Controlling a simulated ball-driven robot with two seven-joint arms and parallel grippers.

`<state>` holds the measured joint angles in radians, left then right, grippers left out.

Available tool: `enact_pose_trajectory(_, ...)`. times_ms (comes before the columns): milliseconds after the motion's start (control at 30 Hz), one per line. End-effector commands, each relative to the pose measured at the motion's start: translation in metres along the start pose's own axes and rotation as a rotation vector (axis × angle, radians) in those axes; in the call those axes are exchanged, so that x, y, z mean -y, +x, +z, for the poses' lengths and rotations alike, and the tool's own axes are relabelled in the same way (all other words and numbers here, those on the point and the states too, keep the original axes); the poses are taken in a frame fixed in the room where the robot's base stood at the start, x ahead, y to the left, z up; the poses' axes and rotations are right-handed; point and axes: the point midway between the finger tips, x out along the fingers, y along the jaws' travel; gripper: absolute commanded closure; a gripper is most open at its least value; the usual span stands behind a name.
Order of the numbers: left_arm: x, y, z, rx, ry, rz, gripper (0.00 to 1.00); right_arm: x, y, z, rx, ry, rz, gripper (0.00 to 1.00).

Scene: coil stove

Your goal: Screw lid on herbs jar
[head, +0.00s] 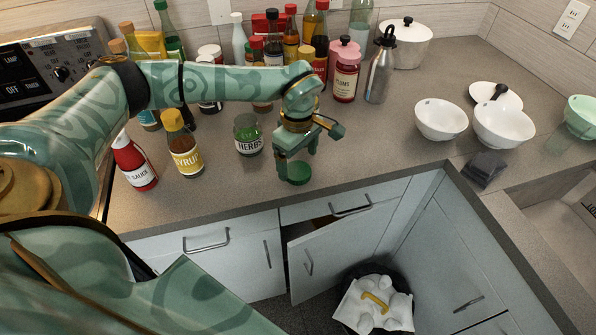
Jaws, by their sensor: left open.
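The herbs jar (248,139) stands upright on the counter, a clear glass jar with a dark "HERBS" label and green contents. A round green lid (299,174) lies on the counter to the right of the jar, near the front edge. My left gripper (297,164) is open and points down at the lid, its fingers close around or just above it. I cannot tell whether the fingers touch the lid. The jar is just left of the gripper, apart from it. My right gripper is not in view.
A syrup bottle (184,145) and a red sauce bottle (133,162) stand left of the jar. Bottles and jars crowd the back behind my left arm. White bowls (441,121) stand to the right. The counter between is clear. A cabinet door (343,252) below is ajar.

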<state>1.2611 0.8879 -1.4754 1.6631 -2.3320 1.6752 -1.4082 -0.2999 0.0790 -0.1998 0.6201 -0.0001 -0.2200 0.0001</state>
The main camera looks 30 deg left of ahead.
Motion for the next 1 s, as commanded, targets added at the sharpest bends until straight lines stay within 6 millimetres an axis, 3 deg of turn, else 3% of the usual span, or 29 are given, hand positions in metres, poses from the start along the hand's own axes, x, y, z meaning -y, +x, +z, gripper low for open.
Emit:
enact_pose_trajectory(33,0.002,0.011,0.0,0.001,0.0,-0.004,0.14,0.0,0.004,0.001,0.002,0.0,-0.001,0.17)
enact_pose_trajectory(200,0.001,0.029,-0.001,0.0,0.0,-0.001,0.14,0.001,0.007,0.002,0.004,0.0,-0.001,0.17)
enact_pose_trajectory(567,0.001,0.03,-0.001,0.0,0.001,0.0,0.14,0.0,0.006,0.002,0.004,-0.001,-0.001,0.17)
enact_pose_trajectory(600,0.001,0.03,-0.001,0.0,0.001,0.0,0.17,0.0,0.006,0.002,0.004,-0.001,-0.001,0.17)
enact_pose_trajectory(767,0.001,0.03,-0.001,-0.001,0.0,0.0,0.61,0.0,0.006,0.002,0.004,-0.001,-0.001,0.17)
enact_pose_trajectory(1000,0.001,0.03,-0.001,0.0,0.0,0.0,0.62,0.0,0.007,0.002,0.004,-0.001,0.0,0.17)
